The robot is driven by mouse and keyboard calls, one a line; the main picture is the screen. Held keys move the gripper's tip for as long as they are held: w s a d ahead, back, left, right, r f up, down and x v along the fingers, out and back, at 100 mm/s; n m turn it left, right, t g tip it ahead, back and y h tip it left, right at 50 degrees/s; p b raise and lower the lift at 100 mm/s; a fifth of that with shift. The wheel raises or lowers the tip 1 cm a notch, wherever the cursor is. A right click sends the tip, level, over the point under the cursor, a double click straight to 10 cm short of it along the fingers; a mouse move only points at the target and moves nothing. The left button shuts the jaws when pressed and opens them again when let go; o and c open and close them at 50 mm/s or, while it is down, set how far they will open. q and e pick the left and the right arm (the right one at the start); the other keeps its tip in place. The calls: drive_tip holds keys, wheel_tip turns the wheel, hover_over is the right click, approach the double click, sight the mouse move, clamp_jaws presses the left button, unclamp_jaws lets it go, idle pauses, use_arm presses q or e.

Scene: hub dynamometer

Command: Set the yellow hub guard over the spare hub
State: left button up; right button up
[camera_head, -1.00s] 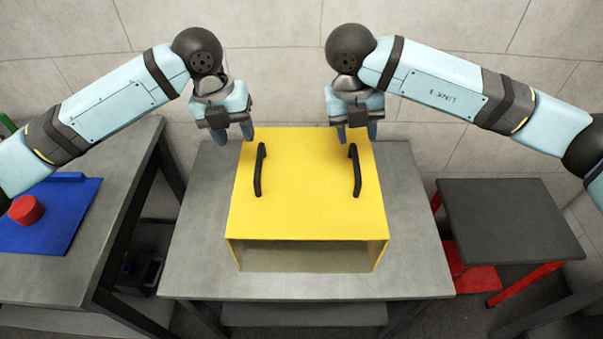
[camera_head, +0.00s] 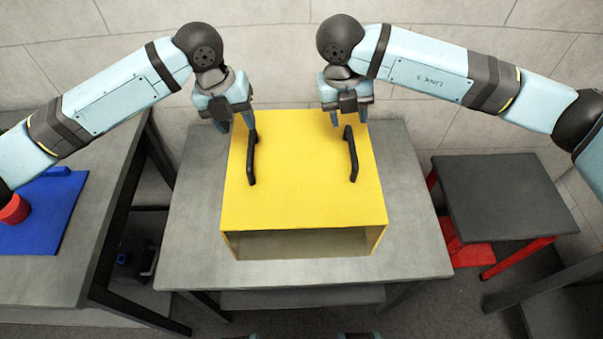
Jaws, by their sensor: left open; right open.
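The yellow hub guard (camera_head: 300,190) is a box with an open front, standing on the grey table (camera_head: 410,240). Two black handles stand on its top, a left handle (camera_head: 252,158) and a right handle (camera_head: 350,155). My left gripper (camera_head: 237,122) is open just beyond the far end of the left handle, apart from it. My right gripper (camera_head: 348,116) is open over the far edge of the guard, near the far end of the right handle. No spare hub can be made out; a red cylinder (camera_head: 14,209) sits on a blue mat at the far left.
A grey workbench (camera_head: 90,225) with the blue mat (camera_head: 45,225) stands at the left. A dark-topped stand with red legs (camera_head: 505,195) is at the right. The grey table is bare on both sides of the guard.

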sight(250, 146)
use_arm(q)
drive_tip(key=f, duration=0.3)
drive_tip(key=d+f, duration=0.1)
drive_tip(key=f, duration=0.5)
drive_tip(key=shift+d, duration=0.4)
use_arm(e)
drive_tip(key=f, duration=0.3)
drive_tip(key=d+f, duration=0.1)
drive_tip(key=f, duration=0.5)
drive_tip(key=shift+d, duration=0.4)
use_arm(q)
clamp_jaws()
use_arm(e)
clamp_jaws()
use_arm(q)
drive_tip(key=shift+r, duration=0.1)
use_arm(e)
drive_tip(key=shift+r, duration=0.15)
